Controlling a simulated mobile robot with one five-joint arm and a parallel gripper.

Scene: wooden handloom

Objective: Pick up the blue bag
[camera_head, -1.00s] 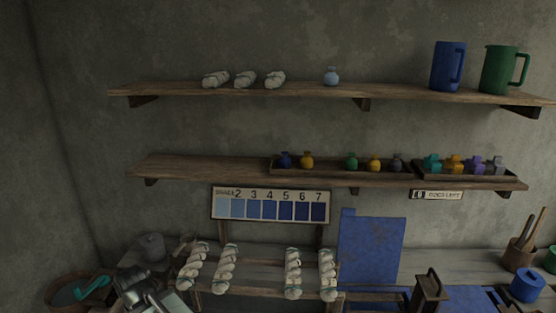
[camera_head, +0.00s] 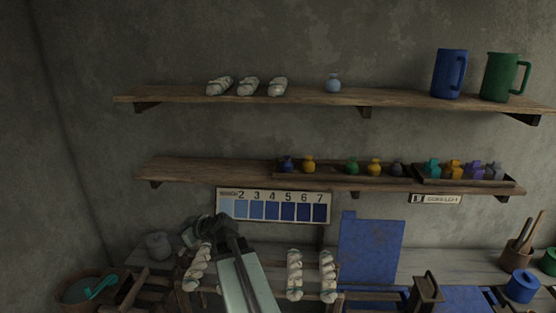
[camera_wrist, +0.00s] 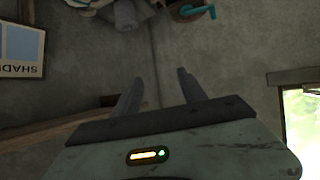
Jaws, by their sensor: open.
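A small dark blue bag (camera_head: 288,163) stands upright at the left end of the wooden tray on the middle shelf, with a yellow bag (camera_head: 308,163) right beside it. A paler blue bag (camera_head: 332,83) stands alone on the top shelf. My gripper (camera_wrist: 159,82) is open, with nothing between its two dark fingers in the wrist view. In the head view my arm is low in front of the hanging skeins, below and left of the dark blue bag and well apart from it. The wrist view shows neither bag.
The middle shelf (camera_head: 190,172) is bare left of the tray. Green, yellow and grey bags fill the tray's right part. A shade card (camera_head: 272,206) hangs below the shelf. White skeins (camera_head: 294,275) hang low in front. Jugs (camera_head: 449,73) stand at the top right.

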